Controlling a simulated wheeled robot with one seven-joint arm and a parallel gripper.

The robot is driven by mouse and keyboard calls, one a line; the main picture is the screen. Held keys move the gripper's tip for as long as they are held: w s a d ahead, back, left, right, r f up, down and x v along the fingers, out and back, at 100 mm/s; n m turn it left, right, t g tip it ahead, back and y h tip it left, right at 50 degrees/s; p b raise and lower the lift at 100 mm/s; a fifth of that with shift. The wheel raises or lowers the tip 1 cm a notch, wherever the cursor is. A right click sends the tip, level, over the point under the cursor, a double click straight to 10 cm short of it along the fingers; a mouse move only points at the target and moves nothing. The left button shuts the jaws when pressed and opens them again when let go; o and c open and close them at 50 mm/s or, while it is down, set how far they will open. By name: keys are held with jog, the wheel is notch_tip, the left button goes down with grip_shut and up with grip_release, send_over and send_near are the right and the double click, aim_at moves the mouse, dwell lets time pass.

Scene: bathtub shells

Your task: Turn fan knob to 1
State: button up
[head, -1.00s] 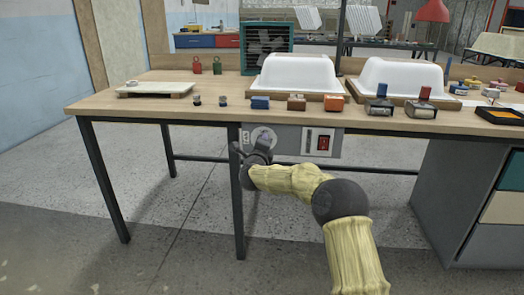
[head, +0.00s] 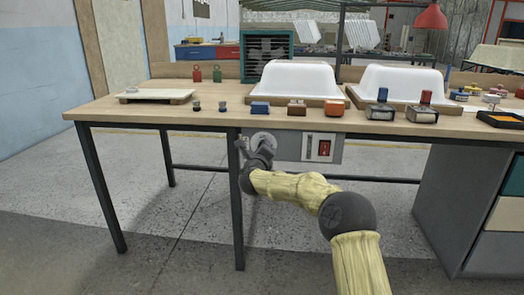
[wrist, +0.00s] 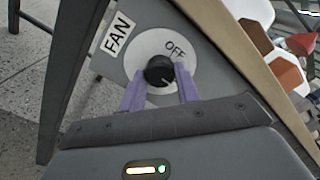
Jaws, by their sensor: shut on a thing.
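The fan knob (wrist: 160,71) is a small black round knob on a white dial plate (wrist: 150,48), with "OFF" printed on the plate and a "FAN" label (wrist: 116,34) beside it. A pale mark shows on the knob's lower part; no number is readable. My gripper (wrist: 160,82) has its two purple fingers on either side of the knob, shut on it. In the head view my gripper (head: 262,150) is at the dial plate (head: 263,138) under the table's front edge and hides the knob. The green fan (head: 267,44) stands at the back of the table.
The panel (head: 293,147) also carries a red switch (head: 324,148) to the right. A table leg (head: 238,220) stands close left of my gripper. White tub shells (head: 296,78) and small coloured blocks (head: 260,108) lie on the tabletop above.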

jog(key=o, duration=1)
jog(key=shift+f, duration=0.25)
jog(key=shift+r, duration=0.15)
jog(key=s+p, duration=0.1)
jog(key=s, duration=0.4)
jog(key=s+p, duration=0.1)
jog(key=s, duration=0.5)
jog(key=s+p, duration=0.2)
jog(key=s, duration=0.4)
jog(key=shift+s+a, duration=0.25)
jog(key=shift+a, duration=0.05)
